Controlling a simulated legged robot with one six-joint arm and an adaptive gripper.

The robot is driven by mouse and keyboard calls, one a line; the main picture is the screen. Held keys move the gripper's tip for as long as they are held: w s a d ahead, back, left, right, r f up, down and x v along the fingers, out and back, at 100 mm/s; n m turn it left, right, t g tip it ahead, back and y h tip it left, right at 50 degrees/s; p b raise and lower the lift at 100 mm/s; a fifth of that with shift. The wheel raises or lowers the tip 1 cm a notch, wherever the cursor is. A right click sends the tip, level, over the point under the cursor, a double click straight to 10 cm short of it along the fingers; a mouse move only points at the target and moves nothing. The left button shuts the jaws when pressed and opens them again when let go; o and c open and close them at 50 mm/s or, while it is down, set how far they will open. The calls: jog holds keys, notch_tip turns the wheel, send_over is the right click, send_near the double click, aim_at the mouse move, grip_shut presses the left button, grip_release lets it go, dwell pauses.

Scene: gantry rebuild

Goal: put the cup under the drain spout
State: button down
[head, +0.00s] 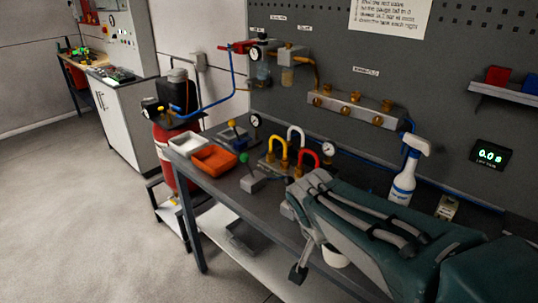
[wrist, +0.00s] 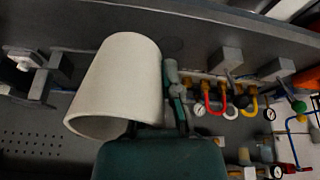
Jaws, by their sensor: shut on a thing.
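The white cup (wrist: 118,85) fills the left middle of the wrist view, which looks upside down. It also shows in the head view (head: 335,257), mostly hidden below my arm. My gripper (head: 312,250) is shut on the cup at the front edge of the bench. One dark finger shows beside the cup in the wrist view; the other is hidden. I cannot pick out the drain spout with certainty. Filter bowls (head: 288,77) hang from a fitting on the back panel, well to the left of and beyond my gripper.
The dark bench (head: 225,187) carries a white tray (head: 190,143), an orange tray (head: 214,158), red and yellow hooped pipes (head: 277,153), a small lever block (head: 252,182) and a spray bottle (head: 405,178). A red cylinder (head: 175,150) stands left of the bench. Floor (head: 80,200) at left is clear.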

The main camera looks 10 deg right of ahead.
jog(key=w+a+f+n, duration=0.1)
jog(key=w+f, duration=0.2)
jog(key=w, duration=0.2)
jog(key=w+a+f+n+y, duration=0.1)
jog(key=w+f, duration=0.2)
jog(key=w, duration=0.2)
jog(key=w+f+n, duration=0.1)
jog(key=w+f, duration=0.3)
jog(key=w, duration=0.2)
jog(key=shift+a+n+t, duration=0.4)
jog(key=shift+w+f, duration=0.3)
jog(key=shift+w, duration=0.15)
jog(key=shift+s, duration=0.1)
